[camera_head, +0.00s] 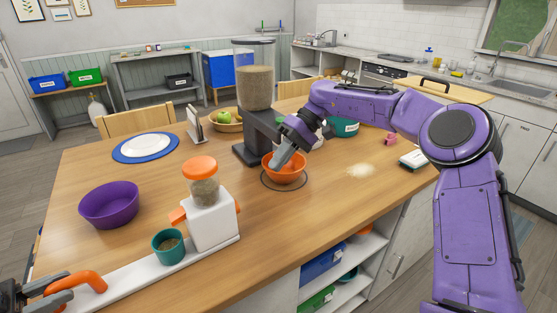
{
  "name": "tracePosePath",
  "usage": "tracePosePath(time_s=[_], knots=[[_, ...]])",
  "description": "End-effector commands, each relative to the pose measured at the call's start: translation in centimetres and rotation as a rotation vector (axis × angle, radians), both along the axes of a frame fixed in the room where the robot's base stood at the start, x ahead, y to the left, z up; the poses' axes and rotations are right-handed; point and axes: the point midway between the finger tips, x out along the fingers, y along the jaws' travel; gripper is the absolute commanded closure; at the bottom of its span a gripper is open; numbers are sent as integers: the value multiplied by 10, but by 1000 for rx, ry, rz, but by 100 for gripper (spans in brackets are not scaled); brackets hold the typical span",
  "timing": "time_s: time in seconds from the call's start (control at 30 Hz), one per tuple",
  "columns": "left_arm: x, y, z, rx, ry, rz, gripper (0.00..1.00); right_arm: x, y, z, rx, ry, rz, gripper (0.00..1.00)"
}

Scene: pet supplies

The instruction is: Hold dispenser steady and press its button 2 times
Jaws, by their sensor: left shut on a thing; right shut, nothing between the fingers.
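A white dispenser (213,226) with an orange lid (199,165), a clear hopper of kibble and an orange part (177,215) at its side stands on a long white base (130,285). A teal cup (168,247) of kibble sits on that base. My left gripper (62,289) is shut on the orange handle (92,281) at the base's left end. A larger dark dispenser (247,154) with a tall clear hopper of kibble (255,88) stands behind. My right gripper (276,165) is shut and empty, fingertips down at the orange bowl (285,177) before it. I see no clear button.
A purple bowl (109,205) and a white plate on a blue mat (147,157) are at the left. A fruit basket (222,125) is behind. Spilled pale powder (360,170) and a teal bowl (343,128) are at the right. The front right tabletop is clear.

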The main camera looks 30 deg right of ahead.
Motion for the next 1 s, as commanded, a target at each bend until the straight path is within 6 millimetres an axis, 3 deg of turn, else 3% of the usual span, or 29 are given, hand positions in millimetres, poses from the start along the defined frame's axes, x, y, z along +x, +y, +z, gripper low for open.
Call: tracePosePath(time_s=[0.37,0.4,0.47,0.5,0.8,0.87,1.0], knots=[[-1,0,-4,5,4,-1,100,0,0,-1,0,0,0,100],[-1,0,-4,5,4,-1,63,0,0,-1,0,0,0,100],[-1,0,-4,5,4,-1,43,0,0,0,0,0,0,100],[-1,0,-4,4,3,-1,40,0,0,0,0,0,0,100],[0,3,-1,1,1,0,40,0,0,0,0,0,0,100],[0,11,-1,0,1,3,40,0,0,0,0,0,0,100],[-2,43,-1,0,0,6,40,0,0,0,0,0,0,100]])
